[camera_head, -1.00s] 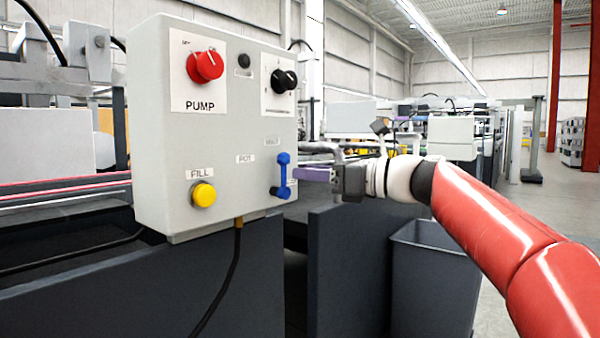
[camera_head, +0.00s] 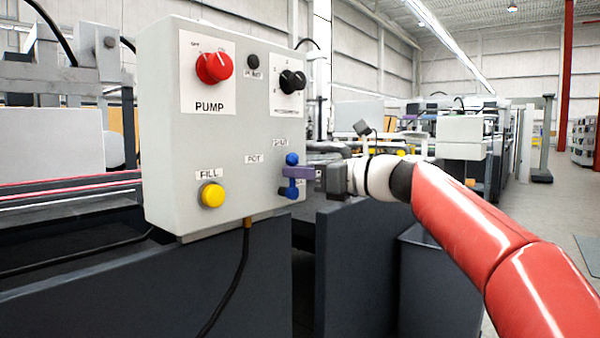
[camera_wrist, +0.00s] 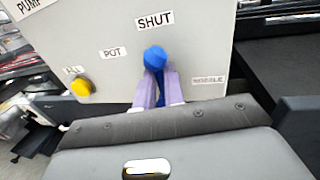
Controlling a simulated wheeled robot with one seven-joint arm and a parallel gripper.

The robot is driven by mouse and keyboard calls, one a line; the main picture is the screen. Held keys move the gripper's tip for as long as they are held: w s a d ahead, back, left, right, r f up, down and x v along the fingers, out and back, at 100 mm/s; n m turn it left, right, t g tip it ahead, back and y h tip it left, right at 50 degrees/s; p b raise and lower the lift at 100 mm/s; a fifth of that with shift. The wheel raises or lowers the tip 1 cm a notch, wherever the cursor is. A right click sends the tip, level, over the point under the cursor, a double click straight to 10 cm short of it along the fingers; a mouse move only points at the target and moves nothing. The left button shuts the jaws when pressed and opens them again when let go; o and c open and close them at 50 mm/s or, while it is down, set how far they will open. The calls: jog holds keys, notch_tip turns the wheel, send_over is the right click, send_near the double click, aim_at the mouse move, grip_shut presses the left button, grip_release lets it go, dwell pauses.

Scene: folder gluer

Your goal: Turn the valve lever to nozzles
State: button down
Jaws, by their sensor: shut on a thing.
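The blue valve lever (camera_head: 291,188) is on the lower right of the grey control box's front (camera_head: 240,130). It stands roughly upright in the head view, its top end close to the SHUT label. In the wrist view its round blue knob (camera_wrist: 154,57) is just below the SHUT label (camera_wrist: 154,19), with the POT label (camera_wrist: 112,53) to the left and a blurred label, seemingly NOZZLE (camera_wrist: 208,82), to the right. My gripper (camera_head: 290,172) has its purple fingers shut on the lever's middle; they also show either side of it in the wrist view (camera_wrist: 158,90).
The box also carries a red PUMP knob (camera_head: 214,67), a black knob (camera_head: 291,81) and a yellow FILL button (camera_head: 212,195). A cable (camera_head: 240,275) hangs below. A dark grey bin (camera_head: 425,285) stands under my arm. Open floor lies at right.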

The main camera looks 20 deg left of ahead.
jog(key=shift+w+m+p, duration=0.1)
jog(key=shift+m+p, duration=0.2)
jog(key=shift+p, duration=0.1)
jog(key=shift+w+d+f+m+t+y+p, duration=0.25)
jog(key=shift+w+m+p, duration=0.2)
jog(key=shift+m+p, duration=1.1)
jog(key=shift+w+d+f+m+t+y+p, duration=0.2)
jog(key=shift+w+f+m+t+p, duration=0.15)
jog(key=shift+m+p, duration=1.15)
jog(key=shift+w+d+f+m+t+y+p, duration=0.2)
jog(key=shift+w+m+p, duration=0.3)
jog(key=shift+m+p, duration=1.05)
jog(key=c, duration=1.5)
grip_release()
